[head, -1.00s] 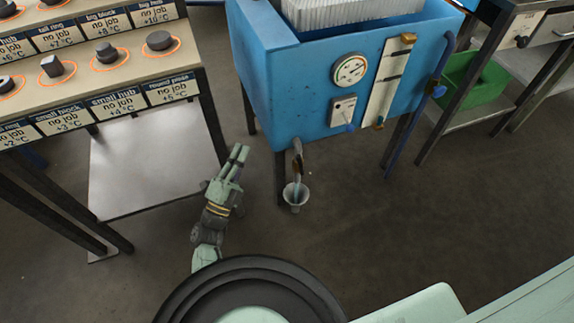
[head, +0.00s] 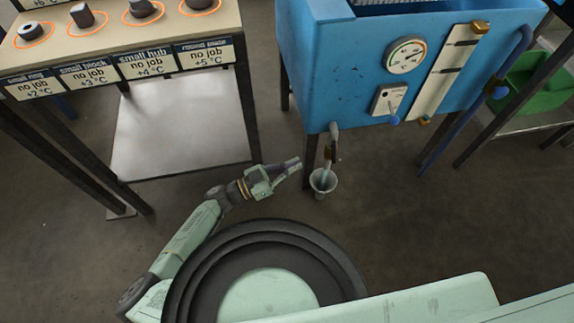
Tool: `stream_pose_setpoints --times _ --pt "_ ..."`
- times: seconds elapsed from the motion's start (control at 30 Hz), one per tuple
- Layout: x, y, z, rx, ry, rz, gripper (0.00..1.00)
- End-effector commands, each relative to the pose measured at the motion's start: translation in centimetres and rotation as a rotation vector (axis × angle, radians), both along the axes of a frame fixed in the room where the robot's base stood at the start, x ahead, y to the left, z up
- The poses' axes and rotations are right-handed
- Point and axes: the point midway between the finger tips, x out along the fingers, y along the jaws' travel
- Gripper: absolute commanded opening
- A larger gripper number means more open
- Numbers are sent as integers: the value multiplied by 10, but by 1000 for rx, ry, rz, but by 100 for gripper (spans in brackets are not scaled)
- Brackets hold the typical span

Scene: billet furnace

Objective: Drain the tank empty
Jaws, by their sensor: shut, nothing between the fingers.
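A blue tank (head: 350,75) stands on dark legs at the upper middle. A round dial (head: 405,55), a small switch box with a blue lever (head: 389,101) and a pale level gauge strip (head: 446,75) are on its front. A drain spout with a brownish valve part (head: 330,152) hangs from its lower left corner. A pale blue stream seems to run from it into a grey cup-shaped drain (head: 323,183) below. My gripper (head: 295,165) is shut and empty, just left of the spout and apart from it. The liquid level inside the tank is hidden.
A job table (head: 130,40) with dark metal parts and labels stands at the left, with a pale lower shelf (head: 180,125). A blue pipe (head: 508,70) runs down the tank's right side. A green bin (head: 540,80) sits on a rack at the right. The floor around the drain is clear.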

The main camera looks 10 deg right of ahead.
Motion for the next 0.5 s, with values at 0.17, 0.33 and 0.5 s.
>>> stream_pose_setpoints --times 0.17,0.33,0.5 --pt "9 -40 10 -3 -1 -3 0" --pt "15 -68 14 -2 -1 -1 0" --pt "19 -84 15 0 -1 -1 0"
